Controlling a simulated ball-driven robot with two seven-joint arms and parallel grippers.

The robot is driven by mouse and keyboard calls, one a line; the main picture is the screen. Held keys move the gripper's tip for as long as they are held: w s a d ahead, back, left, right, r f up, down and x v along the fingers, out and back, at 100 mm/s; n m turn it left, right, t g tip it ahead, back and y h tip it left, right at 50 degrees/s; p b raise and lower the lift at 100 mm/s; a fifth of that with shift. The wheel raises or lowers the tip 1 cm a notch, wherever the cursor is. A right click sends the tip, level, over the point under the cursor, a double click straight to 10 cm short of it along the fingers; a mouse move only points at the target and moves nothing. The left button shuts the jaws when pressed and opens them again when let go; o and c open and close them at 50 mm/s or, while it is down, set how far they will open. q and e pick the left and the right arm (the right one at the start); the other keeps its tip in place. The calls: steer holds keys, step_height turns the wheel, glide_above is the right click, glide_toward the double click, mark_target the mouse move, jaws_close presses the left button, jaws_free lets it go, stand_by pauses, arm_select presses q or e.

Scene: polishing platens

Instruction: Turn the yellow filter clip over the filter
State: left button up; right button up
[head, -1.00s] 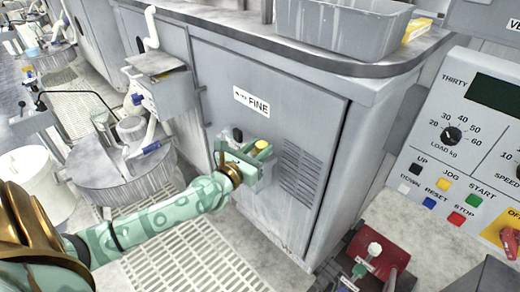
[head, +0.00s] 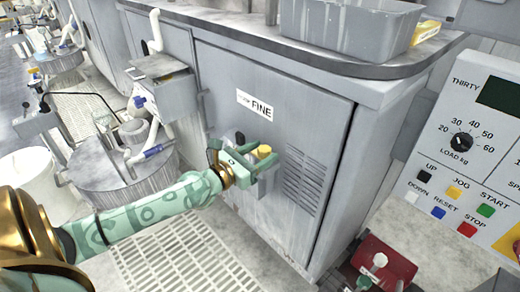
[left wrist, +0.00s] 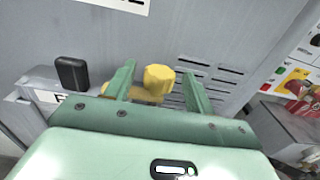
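The yellow filter clip (head: 263,151) shows as a short yellow knob on a small grey housing on the cabinet front, below the FINE label. It also shows in the left wrist view (left wrist: 159,79), with a yellowish part reaching left below the knob. My left gripper (head: 249,163) is at the housing. In the left wrist view its two green fingers (left wrist: 159,88) are open, one on each side of the yellow knob, with gaps beside it. I cannot tell how deep the knob sits between them. The filter itself is not clearly seen. My right gripper is not in view.
A black knob (left wrist: 72,73) stands left of the clip. The grey cabinet door (head: 225,75) with vent slots is close behind. A control panel (head: 465,150) is at the right, a red device (head: 385,262) at lower right, and a round platen (head: 100,165) at left.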

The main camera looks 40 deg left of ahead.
arm_select(q)
steer(key=shift+s, duration=0.2)
steer(key=s, duration=0.5)
steer(key=shift+a+p, duration=0.25)
steer(key=shift+p, duration=0.1)
glide_toward(259, 154)
steer(key=s, duration=0.6)
steer(key=shift+a+r, duration=0.1)
steer(key=shift+a, duration=0.2)
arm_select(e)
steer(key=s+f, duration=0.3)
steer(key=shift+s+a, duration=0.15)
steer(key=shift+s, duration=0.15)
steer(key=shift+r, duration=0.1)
